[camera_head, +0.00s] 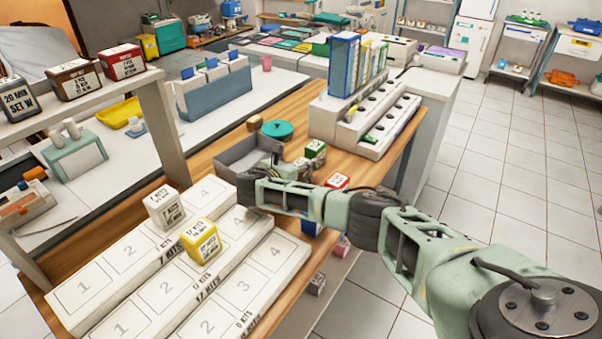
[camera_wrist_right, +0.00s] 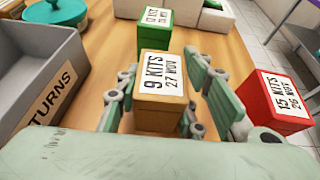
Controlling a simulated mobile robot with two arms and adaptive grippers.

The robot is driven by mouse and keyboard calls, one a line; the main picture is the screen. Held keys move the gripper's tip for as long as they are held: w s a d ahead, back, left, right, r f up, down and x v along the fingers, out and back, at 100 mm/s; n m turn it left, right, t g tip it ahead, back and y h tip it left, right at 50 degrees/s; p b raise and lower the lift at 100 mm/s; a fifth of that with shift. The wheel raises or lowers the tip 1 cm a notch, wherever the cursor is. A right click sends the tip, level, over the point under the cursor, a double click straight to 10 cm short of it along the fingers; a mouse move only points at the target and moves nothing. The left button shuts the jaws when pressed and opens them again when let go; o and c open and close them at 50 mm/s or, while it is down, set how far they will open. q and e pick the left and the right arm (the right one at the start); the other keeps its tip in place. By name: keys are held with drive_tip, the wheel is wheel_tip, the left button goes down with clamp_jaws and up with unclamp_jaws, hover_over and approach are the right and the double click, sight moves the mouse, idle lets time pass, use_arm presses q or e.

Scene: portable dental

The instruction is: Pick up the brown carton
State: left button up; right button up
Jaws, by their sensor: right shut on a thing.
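A brown carton (camera_wrist_right: 162,90) with a white label reading "9 KITS 27 NOV" stands upright between the fingers of my right gripper (camera_wrist_right: 165,108). The fingers are closed on its two sides. Whether its base touches the table cannot be told. In the head view my right gripper (camera_head: 285,170) is low over the wooden table, and the carton is mostly hidden by it. Another, darker brown carton (camera_head: 75,82) sits on the raised shelf at the left. My left gripper is out of view.
A grey returns bin (camera_wrist_right: 35,62) is left of the gripper. A green carton (camera_wrist_right: 155,17) stands just beyond, and a red carton (camera_wrist_right: 272,100) is close on the right. White numbered trays (camera_head: 85,292) hold a white carton (camera_head: 164,207) and a yellow carton (camera_head: 201,240).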

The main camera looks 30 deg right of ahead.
drive_tip(key=shift+r, duration=0.15)
drive_tip(key=shift+r, duration=0.25)
drive_tip(key=r, duration=0.4)
drive_tip(key=shift+s+d, duration=0.3)
drive_tip(key=s+d+r, duration=0.2)
drive_tip(key=s, duration=0.1)
drive_tip(key=s+d+r, duration=0.2)
drive_tip(key=s, duration=0.1)
drive_tip(key=s+d+r, duration=0.2)
drive_tip(key=s, duration=0.1)
drive_tip(key=shift+d+r+p, duration=0.1)
drive_tip(key=shift+p, duration=0.25)
